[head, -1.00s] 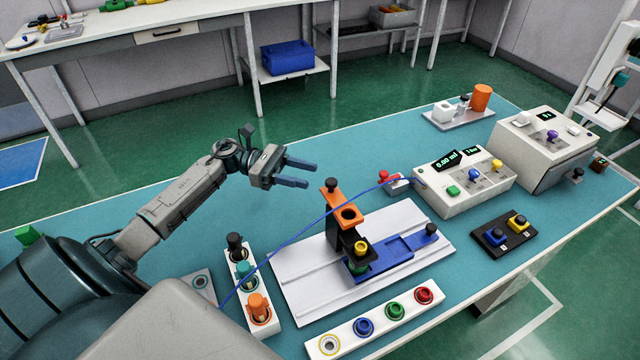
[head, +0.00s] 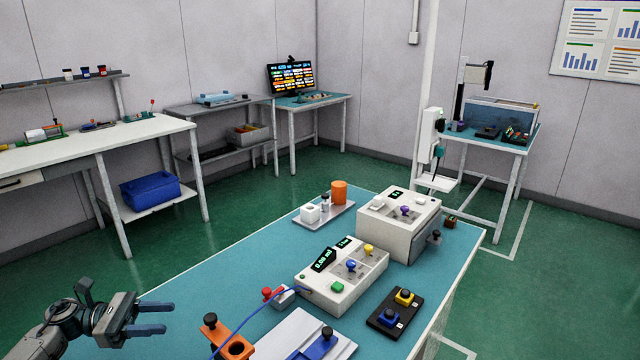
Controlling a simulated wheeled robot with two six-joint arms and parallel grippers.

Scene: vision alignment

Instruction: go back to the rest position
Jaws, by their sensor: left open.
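My left gripper (head: 150,318) is at the lower left of the head view, over the left edge of the teal-topped table (head: 265,268). Its two blue-grey fingers are apart with nothing between them, and they point right. It is clear of the orange bracket (head: 228,340), which stands to its right at the bottom edge. The white plate (head: 290,335) with a blue slide (head: 318,346) is cut off by the bottom edge. My right gripper is not in view.
A white meter box (head: 340,278), a larger white box (head: 400,228), a black pad with two knobs (head: 395,312) and a small tray (head: 325,214) stand on the table. A thin blue cable (head: 245,318) runs from the meter box. Green floor is free beyond the table.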

